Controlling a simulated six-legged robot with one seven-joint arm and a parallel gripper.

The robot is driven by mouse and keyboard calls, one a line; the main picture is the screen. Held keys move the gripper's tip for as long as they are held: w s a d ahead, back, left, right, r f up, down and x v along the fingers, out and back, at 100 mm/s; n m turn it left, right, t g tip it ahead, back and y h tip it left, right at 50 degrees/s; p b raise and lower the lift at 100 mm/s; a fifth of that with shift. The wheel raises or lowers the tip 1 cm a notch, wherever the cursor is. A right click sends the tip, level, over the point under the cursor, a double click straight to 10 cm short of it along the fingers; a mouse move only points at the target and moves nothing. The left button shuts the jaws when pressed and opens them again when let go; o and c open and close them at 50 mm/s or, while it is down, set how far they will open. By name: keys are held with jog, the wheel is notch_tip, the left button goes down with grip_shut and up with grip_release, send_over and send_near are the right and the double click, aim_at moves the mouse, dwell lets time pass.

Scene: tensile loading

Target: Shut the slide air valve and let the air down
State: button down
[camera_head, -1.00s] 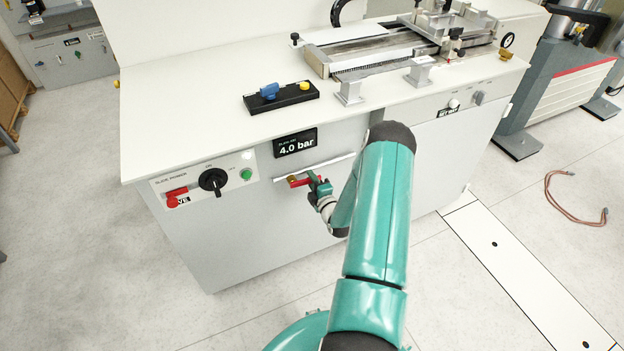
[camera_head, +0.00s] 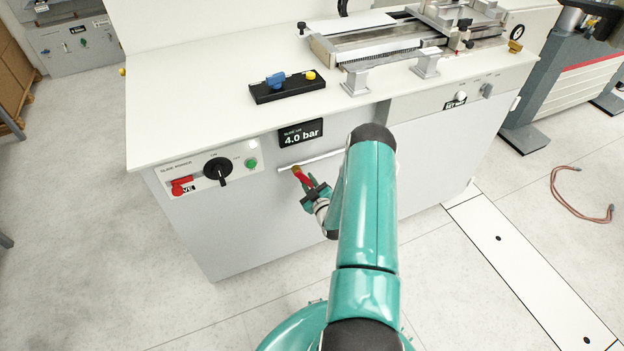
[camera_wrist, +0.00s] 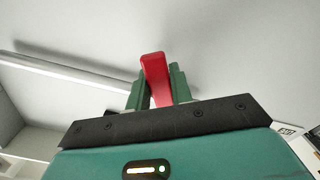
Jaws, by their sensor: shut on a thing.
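The slide air valve has a red lever (camera_head: 304,179) on a brass body (camera_head: 296,169) at the cabinet's front, by a pale horizontal pipe (camera_head: 318,160). The lever slants down and to the right from the brass body. My gripper (camera_head: 312,190) is shut on the lever's lower end. In the wrist view the red lever (camera_wrist: 155,78) stands between my two green fingers (camera_wrist: 157,88). The display (camera_head: 300,134) above the valve reads 4.0 bar.
A panel to the left carries a black rotary knob (camera_head: 218,169), a green button (camera_head: 251,163) and a red switch (camera_head: 181,186).

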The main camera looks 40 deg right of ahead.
jog(key=shift+w+a+f+m, duration=0.15)
jog(key=shift+a+m, duration=0.4)
jog(key=shift+m, duration=0.5)
jog(key=shift+w+a+f+m, duration=0.1)
jog(key=shift+w+a+m, duration=0.1)
jog(key=shift+a+m, duration=0.65)
jog(key=shift+w+a+f+m, duration=0.15)
jog(key=shift+a+m, duration=0.15)
jog(key=shift+m, duration=1)
jog(key=c, duration=1.2)
grip_release()
jog(key=shift+c, duration=0.2)
jog(key=shift+s, duration=0.1)
jog(key=v, duration=1.3)
jog(key=shift+s+a, duration=0.15)
jog(key=shift+s, duration=0.15)
jog(key=shift+s, duration=0.1)
